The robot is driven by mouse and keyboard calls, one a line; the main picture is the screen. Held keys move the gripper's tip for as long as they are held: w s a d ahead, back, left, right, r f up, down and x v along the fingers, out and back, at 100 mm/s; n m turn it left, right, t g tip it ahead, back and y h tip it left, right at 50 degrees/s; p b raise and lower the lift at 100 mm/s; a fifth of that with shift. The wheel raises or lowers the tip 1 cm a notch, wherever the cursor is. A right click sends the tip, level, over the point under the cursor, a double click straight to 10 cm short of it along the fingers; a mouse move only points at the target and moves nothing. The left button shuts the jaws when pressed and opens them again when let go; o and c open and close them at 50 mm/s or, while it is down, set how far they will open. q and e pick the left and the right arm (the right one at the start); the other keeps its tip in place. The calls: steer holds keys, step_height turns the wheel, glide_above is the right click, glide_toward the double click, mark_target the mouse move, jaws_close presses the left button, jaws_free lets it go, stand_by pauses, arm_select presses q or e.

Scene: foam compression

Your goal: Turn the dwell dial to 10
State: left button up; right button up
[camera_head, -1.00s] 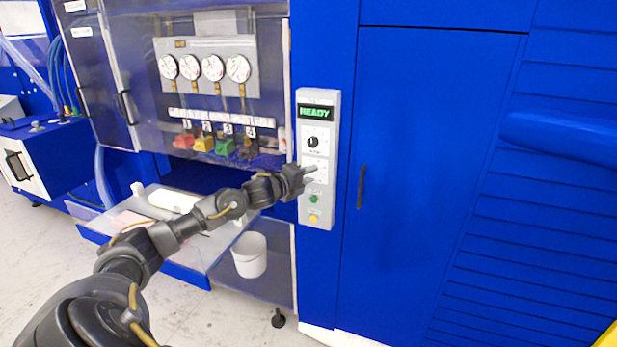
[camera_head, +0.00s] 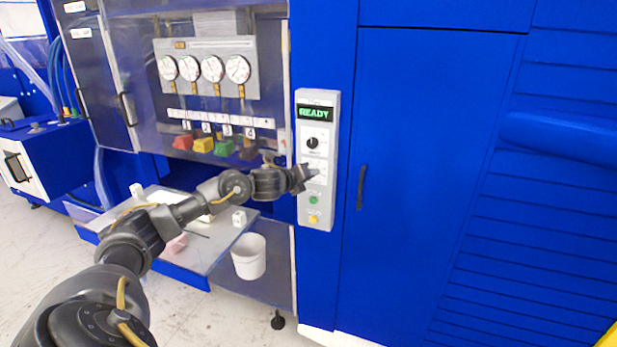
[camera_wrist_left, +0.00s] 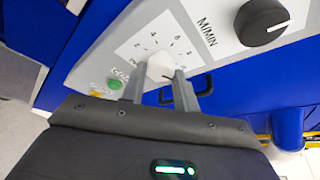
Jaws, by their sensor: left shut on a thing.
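The control panel (camera_head: 318,160) is a tall grey box on the blue machine front, with a green display (camera_head: 315,114) reading READY. In the left wrist view, my left gripper (camera_wrist_left: 163,80) has its fingers closed around a pale dial knob (camera_wrist_left: 161,66) on a white face with printed numbers around it. The pointer on this knob cannot be made out. A black knob (camera_wrist_left: 262,20) with a white mark sits beside it, near the print M/MIN; it also shows in the head view (camera_head: 312,143) above my left gripper (camera_head: 313,171). My right gripper is not in view.
Below the dial are a green button (camera_head: 313,200) and a yellow button (camera_head: 313,219). A black door handle (camera_head: 361,187) is right of the panel. A row of gauges (camera_head: 204,68) and a shelf with a white bucket (camera_head: 248,257) are at left.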

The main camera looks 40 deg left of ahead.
arm_select(q)
steer(key=shift+f, duration=0.1)
steer(key=o, duration=1)
steer(key=shift+b+v, duration=1.65)
steer(key=shift+v, duration=3.7)
